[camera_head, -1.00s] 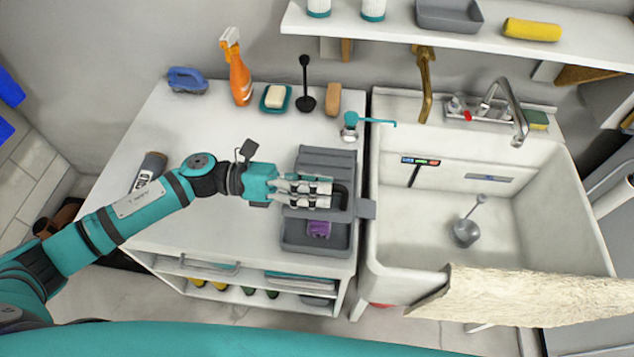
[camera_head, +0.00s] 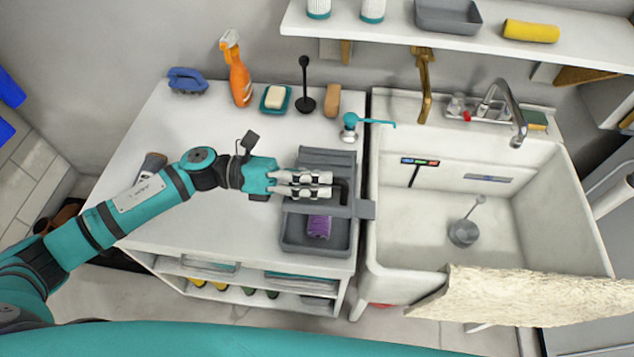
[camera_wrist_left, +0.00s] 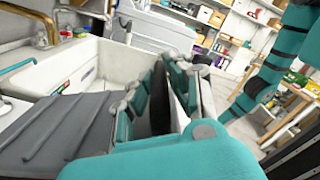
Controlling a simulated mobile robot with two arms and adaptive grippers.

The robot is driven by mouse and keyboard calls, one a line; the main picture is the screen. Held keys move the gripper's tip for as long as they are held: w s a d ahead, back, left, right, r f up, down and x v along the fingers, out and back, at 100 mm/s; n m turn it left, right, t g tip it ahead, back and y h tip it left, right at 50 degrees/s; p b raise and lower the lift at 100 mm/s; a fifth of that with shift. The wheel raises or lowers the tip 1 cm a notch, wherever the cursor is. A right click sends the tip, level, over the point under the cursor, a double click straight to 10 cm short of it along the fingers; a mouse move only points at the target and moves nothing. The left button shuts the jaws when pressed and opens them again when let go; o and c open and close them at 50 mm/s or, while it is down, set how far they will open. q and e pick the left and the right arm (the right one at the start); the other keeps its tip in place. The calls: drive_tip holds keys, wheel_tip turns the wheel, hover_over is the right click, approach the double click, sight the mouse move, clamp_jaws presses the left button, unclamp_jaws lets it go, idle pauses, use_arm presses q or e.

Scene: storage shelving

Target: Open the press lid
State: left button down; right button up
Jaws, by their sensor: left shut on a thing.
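The grey press (camera_head: 285,243) stands on the white counter left of the sink. Its grey lid (camera_head: 362,209) is partly raised. A purple object (camera_head: 319,227) lies in the tray below and is largely uncovered. My left gripper (camera_head: 325,184) is shut on the lid's dark handle (camera_head: 344,192), with its fingers reaching across from the left. In the left wrist view the gripper's teal-backed fingers (camera_wrist_left: 158,95) close around a dark thin part, and a grey ridged surface (camera_wrist_left: 55,120) lies at the left. The fingers hide part of the lid and handle. My right gripper is not in view.
Behind the press stand a teal-handled tool (camera_head: 350,128), a brown block (camera_head: 332,100), a soap dish (camera_head: 275,98) and an orange spray bottle (camera_head: 237,75). The white sink (camera_head: 405,230) is close at the right. The counter front left of the press is clear.

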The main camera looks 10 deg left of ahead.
use_arm(q)
drive_tip(key=w+r+n, duration=0.5)
drive_tip(key=w+r, duration=0.2)
drive_tip(key=w, duration=0.3)
drive_tip(key=shift+w+r, duration=0.15)
drive_tip(key=shift+r, duration=0.2)
drive_tip(key=c, duration=1.3)
unclamp_jaws()
drive_tip(key=shift+w, duration=0.1)
drive_tip(key=shift+s, duration=0.25)
drive_tip(key=a, duration=1.2)
